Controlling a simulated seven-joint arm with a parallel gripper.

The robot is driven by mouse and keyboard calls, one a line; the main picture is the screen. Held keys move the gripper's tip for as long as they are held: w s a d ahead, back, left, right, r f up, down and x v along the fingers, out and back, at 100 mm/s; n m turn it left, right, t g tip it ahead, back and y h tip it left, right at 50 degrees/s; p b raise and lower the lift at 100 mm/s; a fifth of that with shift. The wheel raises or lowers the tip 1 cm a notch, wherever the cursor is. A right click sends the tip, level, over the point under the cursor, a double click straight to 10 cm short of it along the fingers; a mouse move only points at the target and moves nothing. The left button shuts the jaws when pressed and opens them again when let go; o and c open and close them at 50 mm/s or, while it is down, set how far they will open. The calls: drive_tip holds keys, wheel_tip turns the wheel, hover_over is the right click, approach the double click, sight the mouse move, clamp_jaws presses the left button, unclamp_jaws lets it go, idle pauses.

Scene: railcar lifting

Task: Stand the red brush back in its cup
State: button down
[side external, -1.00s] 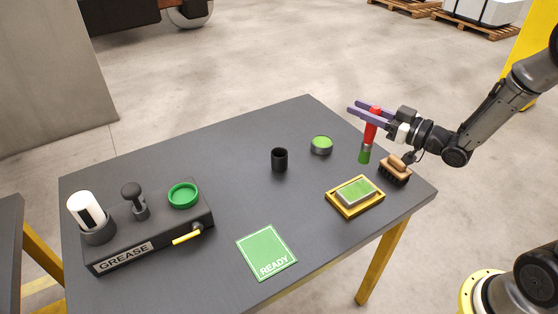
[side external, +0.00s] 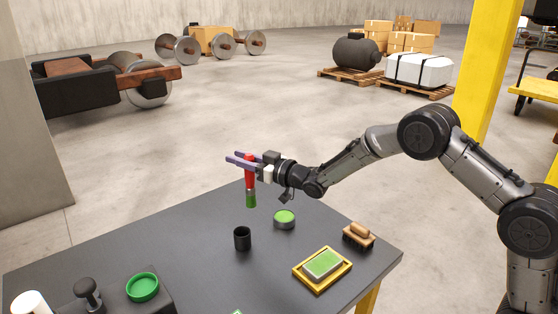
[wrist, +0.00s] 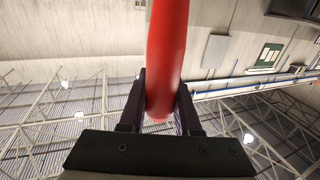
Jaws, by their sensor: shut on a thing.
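The red brush (side external: 250,180) has a red handle, a grey band and green bristles that point down. My gripper (side external: 240,161) is shut on its handle and holds it nearly upright above the table. In the wrist view the red handle (wrist: 166,60) stands between the two dark fingers (wrist: 160,100); the bristles are out of that view. The small black cup (side external: 242,238) stands upright on the table, below the brush in the side view. The bristles are clear of the cup. The cup's inside is dark.
A round tin with a green top (side external: 285,219) stands right of the cup. A yellow tray with a green pad (side external: 322,267) and a wooden scrub brush (side external: 358,236) are further right. A green ring (side external: 142,287) and black knob (side external: 88,292) are at the lower left of the grey table (side external: 200,262).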

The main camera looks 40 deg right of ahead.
drive_tip(key=a+f, duration=0.4)
drive_tip(key=f, duration=0.5)
drive_tip(key=shift+f+n+g+y, duration=0.15)
drive_tip(key=shift+n+g+y, duration=0.15)
drive_tip(key=shift+n+y, duration=0.1)
idle(0.4)
drive_tip(key=shift+f, duration=1)
idle(0.6)
drive_tip(key=c, duration=0.5)
unclamp_jaws()
drive_tip(key=shift+c, duration=0.2)
drive_tip(key=shift+s, duration=0.1)
